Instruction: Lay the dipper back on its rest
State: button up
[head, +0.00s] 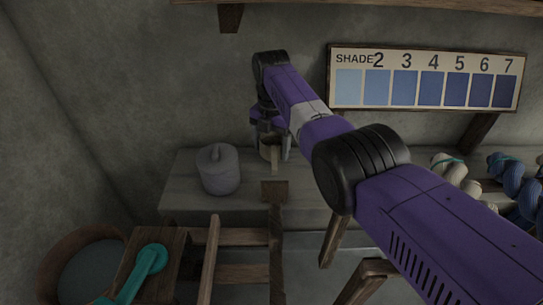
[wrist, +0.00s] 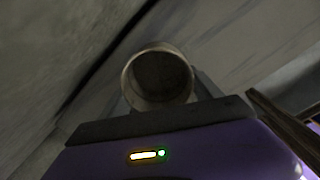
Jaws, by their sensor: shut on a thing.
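My gripper (head: 272,152) points down over the back of the grey bench, its fingers shut on the dipper (head: 267,151). In the head view the dipper is a small pale cup, partly hidden by the fingers, with a light strip below it that looks like its handle. In the wrist view the round open mouth of the dipper (wrist: 158,78) shows beyond the gripper's dark edge; its inside is dark. A small brown wooden block (head: 274,190) stands just in front of and below the gripper; it may be the rest, but I cannot tell. Whether the dipper touches anything is unclear.
A grey lidded jar (head: 219,172) stands close left of my gripper on the bench (head: 182,190). Wooden frame bars (head: 240,235) stand in front. A round tub (head: 62,250) and a teal-handled part (head: 150,262) are lower left. Yarn skeins (head: 455,170) lie right.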

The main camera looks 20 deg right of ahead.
jog(key=shift+f+b, duration=0.45)
jog(key=shift+f, duration=1.25)
jog(key=shift+f, duration=0.1)
jog(key=shift+f, duration=0.15)
jog(key=o, duration=1.6)
jog(key=shift+c, duration=0.2)
notch_tip(320, 180, up, 12)
jog(key=p, duration=0.2)
jog(key=shift+r, duration=0.25)
jog(key=shift+s, duration=0.1)
